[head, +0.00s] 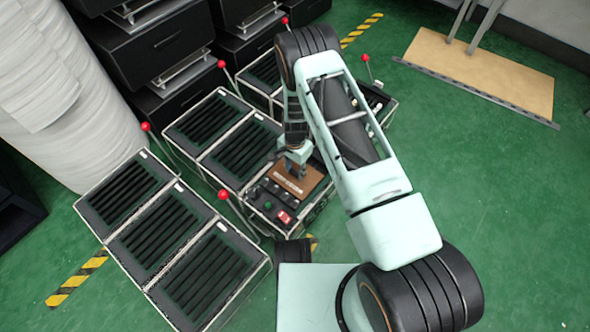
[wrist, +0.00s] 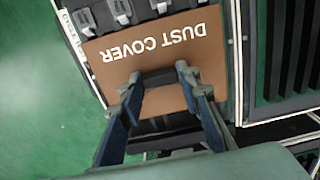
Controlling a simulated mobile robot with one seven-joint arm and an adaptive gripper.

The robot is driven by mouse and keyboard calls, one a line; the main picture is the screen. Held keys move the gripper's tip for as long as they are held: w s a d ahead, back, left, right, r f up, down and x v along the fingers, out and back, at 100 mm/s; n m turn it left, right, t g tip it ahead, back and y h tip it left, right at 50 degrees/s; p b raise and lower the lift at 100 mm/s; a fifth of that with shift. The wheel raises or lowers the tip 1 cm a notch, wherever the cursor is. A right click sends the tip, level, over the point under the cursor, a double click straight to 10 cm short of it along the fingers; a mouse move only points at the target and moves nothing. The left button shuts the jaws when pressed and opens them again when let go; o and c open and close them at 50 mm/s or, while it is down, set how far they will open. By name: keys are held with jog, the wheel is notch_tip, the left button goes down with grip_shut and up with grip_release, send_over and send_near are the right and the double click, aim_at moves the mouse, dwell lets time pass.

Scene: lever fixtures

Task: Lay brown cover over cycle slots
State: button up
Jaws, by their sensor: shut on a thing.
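The brown cover (head: 313,184) is a flat plate lettered "DUST COVER" in white; it also shows in the wrist view (wrist: 110,70). It lies on or just above the control box (head: 318,210); I cannot tell which. My gripper (head: 296,168) is above it, and in the wrist view my gripper (wrist: 159,82) has its fingers on both sides of the cover's dark handle (wrist: 159,76), shut on it. Grey switches (wrist: 119,8) show uncovered beyond the cover's edge. I cannot make out any slots under the cover.
Slotted black boxes (head: 165,229) with red-knobbed levers (head: 223,195) stand close on the left. Green floor (head: 480,200) is clear on the right.

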jog(key=o, duration=1.3)
notch_tip(320, 180, up, 12)
